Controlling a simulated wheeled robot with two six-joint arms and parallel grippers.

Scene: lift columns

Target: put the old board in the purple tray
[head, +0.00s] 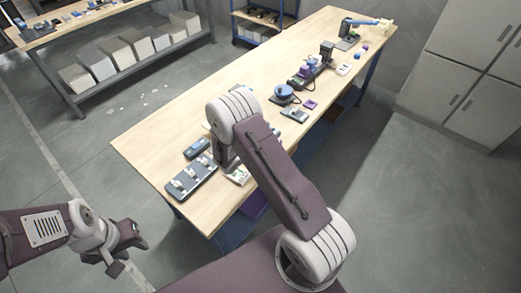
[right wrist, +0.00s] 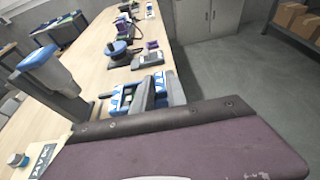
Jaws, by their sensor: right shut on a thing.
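My right gripper (head: 228,160) is low over the near part of the workbench, largely hidden by my own arm. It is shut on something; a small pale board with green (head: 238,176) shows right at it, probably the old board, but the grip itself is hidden. A purple surface (head: 253,204) shows just below the bench's near right edge, partly behind my arm; it may be the purple tray, but I cannot tell for sure. My left gripper (head: 126,250) is open and empty, off the bench at lower left, over the floor.
The wooden workbench (head: 150,146) carries a grey fixture with white clamps (head: 190,179), a dark blue handheld device (head: 197,148), a round blue-topped spool (head: 284,94) and a grey meter (head: 295,114). A shelf with boxes (head: 120,56) stands at back left.

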